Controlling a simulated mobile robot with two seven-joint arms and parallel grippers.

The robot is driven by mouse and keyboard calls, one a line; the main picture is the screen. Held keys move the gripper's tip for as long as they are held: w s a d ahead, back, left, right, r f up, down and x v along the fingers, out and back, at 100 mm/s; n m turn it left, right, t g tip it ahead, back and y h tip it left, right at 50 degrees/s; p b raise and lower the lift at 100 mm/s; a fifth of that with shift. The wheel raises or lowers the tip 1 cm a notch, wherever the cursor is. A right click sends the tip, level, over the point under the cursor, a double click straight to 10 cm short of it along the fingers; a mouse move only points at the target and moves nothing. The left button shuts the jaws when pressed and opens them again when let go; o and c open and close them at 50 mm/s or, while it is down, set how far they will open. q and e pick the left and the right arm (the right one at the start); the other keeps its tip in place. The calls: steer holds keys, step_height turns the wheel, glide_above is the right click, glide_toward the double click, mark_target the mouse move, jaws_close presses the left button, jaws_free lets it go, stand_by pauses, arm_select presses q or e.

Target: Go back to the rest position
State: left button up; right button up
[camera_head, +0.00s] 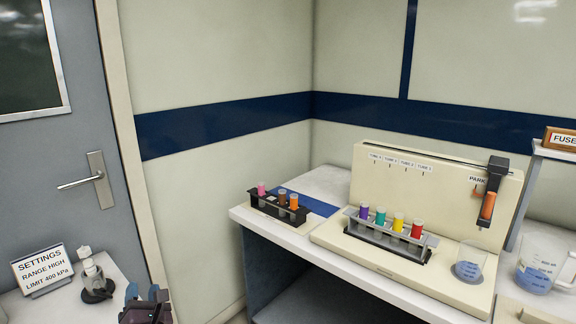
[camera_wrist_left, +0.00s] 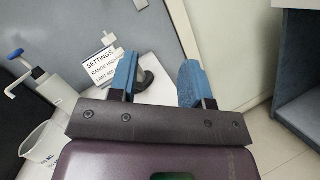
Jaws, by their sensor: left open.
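My left gripper (camera_head: 146,297) shows at the bottom left of the head view, low beside the white side table. In the left wrist view its two blue fingers (camera_wrist_left: 158,80) stand apart with nothing between them. My right gripper is in neither view.
A settings sign (camera_head: 42,270) and a small bottle on a dark base (camera_head: 95,277) stand close to my left gripper. On the bench are a black rack (camera_head: 279,208), a rack of coloured tubes (camera_head: 389,237) and beakers (camera_head: 469,262). The door (camera_head: 75,150) is shut behind.

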arm_select(q)
steer(key=s+d+f+m+g+h, duration=0.15)
steer(key=s+d+m+h, duration=0.3)
steer(key=m, duration=0.95)
steer(key=s+d+f+m+t+h, duration=0.1)
steer(key=s+d+f+m+h, duration=0.4)
steer(key=m, duration=0.9)
steer(key=s+a+f+m+g+p, duration=0.1)
steer(key=s+f, duration=0.4)
steer(key=s, duration=0.6)
steer(key=s+a+f+m+g, duration=0.2)
steer(key=s+f+m+g, duration=0.3)
steer(key=s, duration=0.7)
steer(key=shift+s+a+f+m+g+p, duration=0.2)
steer(key=shift+s+a+m+g+p, duration=0.15)
steer(key=shift+m, duration=0.45)
